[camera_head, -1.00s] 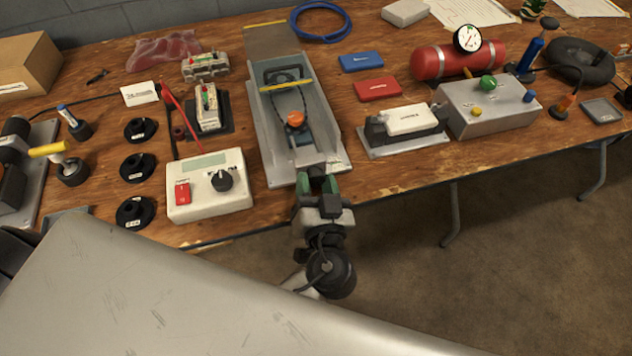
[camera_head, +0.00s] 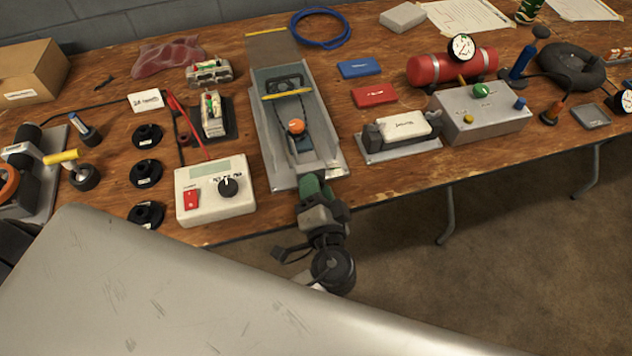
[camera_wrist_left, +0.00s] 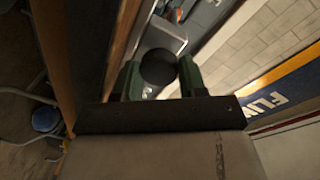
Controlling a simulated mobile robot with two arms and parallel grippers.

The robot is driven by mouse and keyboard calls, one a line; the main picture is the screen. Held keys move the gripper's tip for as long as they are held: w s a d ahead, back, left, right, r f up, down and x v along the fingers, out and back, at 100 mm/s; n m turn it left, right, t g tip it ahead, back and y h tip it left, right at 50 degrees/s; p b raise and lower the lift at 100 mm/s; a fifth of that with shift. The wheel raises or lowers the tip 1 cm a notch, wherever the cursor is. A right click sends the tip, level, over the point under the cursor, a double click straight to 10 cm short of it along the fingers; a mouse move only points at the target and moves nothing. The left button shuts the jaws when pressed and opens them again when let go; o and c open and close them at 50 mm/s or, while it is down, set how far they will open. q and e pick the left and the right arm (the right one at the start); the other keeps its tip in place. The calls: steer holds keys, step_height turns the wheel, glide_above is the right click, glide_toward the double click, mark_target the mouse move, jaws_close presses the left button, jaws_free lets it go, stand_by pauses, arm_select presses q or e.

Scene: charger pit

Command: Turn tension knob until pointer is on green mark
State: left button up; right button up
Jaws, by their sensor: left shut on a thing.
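A dark round knob (camera_wrist_left: 158,67) sits between the two green fingers of my left gripper (camera_wrist_left: 158,80) in the left wrist view. The left gripper is shut on it. In the head view, the left gripper (camera_head: 318,188) is at the front end of a long grey metal trough (camera_head: 263,140), and its fingers hide the knob. Inside the trough are an orange ball-shaped part (camera_head: 296,126) and a yellow bar (camera_head: 287,94). I cannot make out a pointer or a green mark on this trough. My right gripper is not in view.
A white meter box (camera_head: 215,208) with a red switch stands left of the trough. A white block in a clamp (camera_head: 403,126) and a grey control box (camera_head: 468,122) stand to the right. The floor in front of the table is free.

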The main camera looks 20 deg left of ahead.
arm_select(q)
steer(key=m+p, duration=0.2)
steer(key=m, duration=0.1)
steer(key=m+p, duration=0.3)
steer(key=shift+d+r+m+g+y, duration=0.1)
steer(key=shift+r+m+g+y, duration=0.05)
steer(key=shift+m+g+y, duration=0.2)
steer(key=m+p, duration=0.3)
steer(key=shift+g, duration=0.25)
steer(key=m+p, duration=0.2)
steer(key=m, duration=0.1)
steer(key=shift+m+y, duration=0.35)
steer(key=m+p, duration=0.2)
steer(key=m+y+p, duration=0.1)
steer(key=m, duration=0.2)
steer(key=shift+d+f+m+p, duration=0.1)
steer(key=shift+f+m+p, duration=0.1)
steer(key=shift+m+p, duration=0.15)
steer(key=m+p, duration=0.2)
steer(key=m, duration=0.2)
steer(key=shift+f+y, duration=0.2)
steer(key=shift+y, duration=0.1)
steer(key=shift+m, duration=0.35)
steer(key=o, duration=0.9)
